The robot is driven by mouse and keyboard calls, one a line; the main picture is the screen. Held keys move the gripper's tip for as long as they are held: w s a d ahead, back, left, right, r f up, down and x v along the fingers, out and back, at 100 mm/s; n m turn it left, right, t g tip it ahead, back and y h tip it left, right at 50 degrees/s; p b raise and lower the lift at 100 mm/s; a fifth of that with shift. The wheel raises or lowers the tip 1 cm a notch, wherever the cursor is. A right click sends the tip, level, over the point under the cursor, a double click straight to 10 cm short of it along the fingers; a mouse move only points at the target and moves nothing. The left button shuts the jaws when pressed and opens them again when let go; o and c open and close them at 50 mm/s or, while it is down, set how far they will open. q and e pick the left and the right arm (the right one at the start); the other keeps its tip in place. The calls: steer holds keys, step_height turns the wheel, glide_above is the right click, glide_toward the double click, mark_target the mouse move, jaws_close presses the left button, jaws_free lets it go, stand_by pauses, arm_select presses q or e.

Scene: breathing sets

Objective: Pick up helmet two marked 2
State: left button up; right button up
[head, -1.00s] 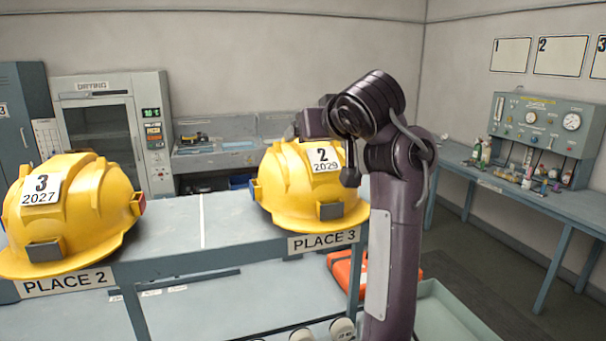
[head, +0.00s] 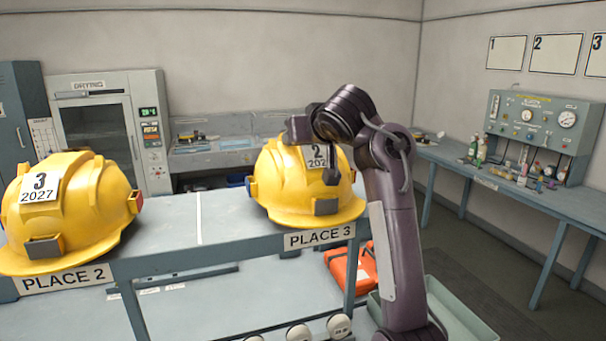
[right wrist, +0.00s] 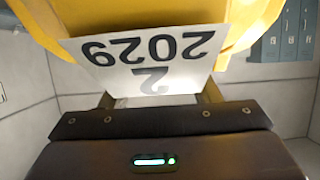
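Helmet two (head: 285,195) is yellow with a white card reading 2 and part of a number. It stands upright at the PLACE 3 label (head: 319,238). In the right wrist view its card, reading 2 and 2029, shows upside down (right wrist: 150,55) close to the camera. My right gripper (head: 298,130) is at the top of the helmet, its arm partly covering the card. In the right wrist view its two fingers (right wrist: 158,99) are apart, with their tips hidden behind the card. Contact with the helmet cannot be made out. My left gripper is not in view.
Another yellow helmet (head: 85,215), marked 3 and 2027, stands at PLACE 2 on the same grey rack (head: 165,238). An orange case (head: 345,268) and a green tray (head: 455,315) lie lower right. A drying cabinet (head: 100,130) and a side bench (head: 520,195) stand behind.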

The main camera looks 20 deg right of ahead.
steer(key=shift+f, duration=0.1)
steer(key=c, duration=0.9)
steer(key=shift+c, duration=0.4)
